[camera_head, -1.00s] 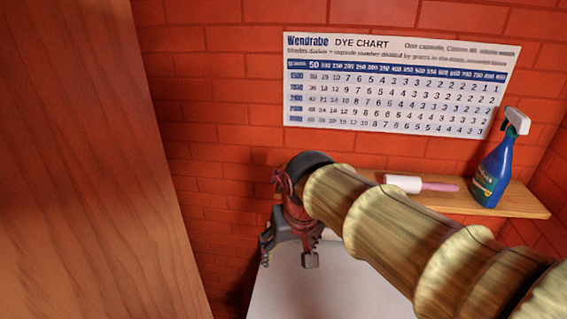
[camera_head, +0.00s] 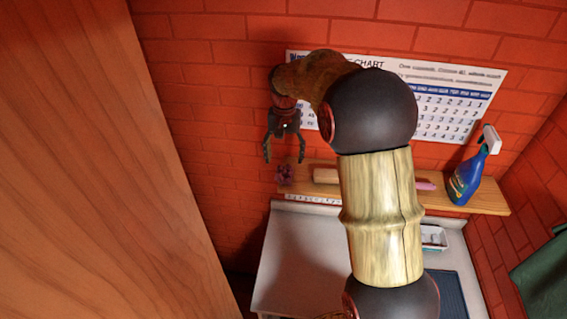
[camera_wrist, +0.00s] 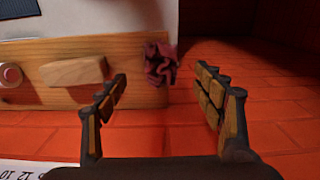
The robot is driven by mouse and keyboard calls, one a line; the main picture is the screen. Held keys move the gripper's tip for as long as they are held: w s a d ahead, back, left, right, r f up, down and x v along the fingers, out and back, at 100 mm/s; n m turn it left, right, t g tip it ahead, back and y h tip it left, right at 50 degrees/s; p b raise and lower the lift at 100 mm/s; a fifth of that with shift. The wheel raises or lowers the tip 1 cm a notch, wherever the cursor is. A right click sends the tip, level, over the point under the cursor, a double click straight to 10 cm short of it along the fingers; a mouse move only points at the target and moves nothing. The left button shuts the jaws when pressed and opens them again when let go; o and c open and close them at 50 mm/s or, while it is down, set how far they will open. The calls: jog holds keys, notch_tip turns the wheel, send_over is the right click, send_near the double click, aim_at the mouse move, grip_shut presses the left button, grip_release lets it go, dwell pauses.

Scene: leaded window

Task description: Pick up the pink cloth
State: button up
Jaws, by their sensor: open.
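The pink cloth (camera_head: 284,174) is a small crumpled dark-pink heap at the left end of the wooden shelf (camera_head: 488,204). In the wrist view the cloth (camera_wrist: 160,63) lies at the shelf's end, beyond the fingertips and between them as seen from there. My gripper (camera_head: 284,158) points down above the cloth in the head view, fingers spread with nothing between them. In the wrist view both fingers of my gripper (camera_wrist: 160,88) are apart, and neither appears to touch the cloth.
A wooden block (camera_wrist: 73,71) lies on the shelf beside the cloth. A dye chart (camera_head: 455,105) hangs above. A white surface (camera_head: 300,255) is below. A wooden panel (camera_head: 85,170) fills the left.

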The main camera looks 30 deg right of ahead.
aim_at(284, 170)
jog(key=shift+w+d+f, duration=0.2)
jog(key=shift+f, duration=0.1)
jog(key=f+p, duration=0.2)
jog(key=f, duration=0.5)
jog(key=shift+w+f, duration=0.2)
jog(key=shift+c, duration=0.8)
jog(key=c, duration=0.7)
jog(key=shift+o, duration=0.2)
